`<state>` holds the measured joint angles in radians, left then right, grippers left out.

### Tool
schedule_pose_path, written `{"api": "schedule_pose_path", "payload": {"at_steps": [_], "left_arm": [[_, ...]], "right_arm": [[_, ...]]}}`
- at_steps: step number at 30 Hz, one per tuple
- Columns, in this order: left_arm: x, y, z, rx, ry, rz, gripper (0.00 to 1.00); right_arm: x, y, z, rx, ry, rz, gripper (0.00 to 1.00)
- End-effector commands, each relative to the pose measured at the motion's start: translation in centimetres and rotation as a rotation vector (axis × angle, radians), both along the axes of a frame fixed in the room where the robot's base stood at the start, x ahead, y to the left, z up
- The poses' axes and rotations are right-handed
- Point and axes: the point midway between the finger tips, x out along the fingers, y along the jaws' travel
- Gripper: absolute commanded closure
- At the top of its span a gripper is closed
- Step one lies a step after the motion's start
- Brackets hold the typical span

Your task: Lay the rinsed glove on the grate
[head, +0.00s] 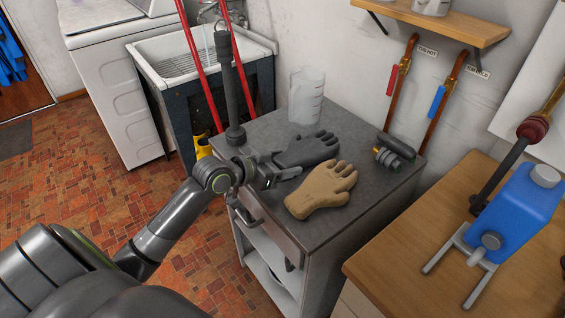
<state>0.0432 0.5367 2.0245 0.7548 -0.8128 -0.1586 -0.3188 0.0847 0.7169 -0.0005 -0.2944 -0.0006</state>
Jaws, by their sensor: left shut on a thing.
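A dark grey glove (310,148) lies palm-flat in shape over the grey cabinet top, its fingers pointing right. My left gripper (276,168) is at its cuff end and is shut on it; the jaws partly hide the cuff. I cannot tell whether the glove touches the top. A tan glove (322,190) lies on the cabinet top just right of the gripper. A ribbed, grate-like surface (178,66) shows inside the white utility tub (150,48) at the upper left. My right gripper is not seen.
The grey cabinet top (375,200) also holds a clear jug (306,95) and a dark hose fitting (392,152). A dark upright rod (228,85) and red poles (197,70) stand between gripper and tub. A blue container (515,205) stands on the wooden counter at right.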

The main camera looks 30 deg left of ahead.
Motion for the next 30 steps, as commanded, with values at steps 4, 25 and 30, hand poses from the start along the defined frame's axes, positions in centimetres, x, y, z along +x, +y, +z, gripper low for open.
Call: {"api": "schedule_pose_path", "payload": {"at_steps": [4,25,30], "left_arm": [[0.0,0.0,-0.3,0.0,0.0,0.0,0.38],[-2.0,0.9,0.9,0.005,0.001,0.0,0.17],[-4.6,1.9,1.9,0.007,0.003,0.0,0.17]], "right_arm": [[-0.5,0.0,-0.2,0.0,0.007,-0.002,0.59],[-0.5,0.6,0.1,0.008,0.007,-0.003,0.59],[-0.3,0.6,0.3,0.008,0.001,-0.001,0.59]]}}
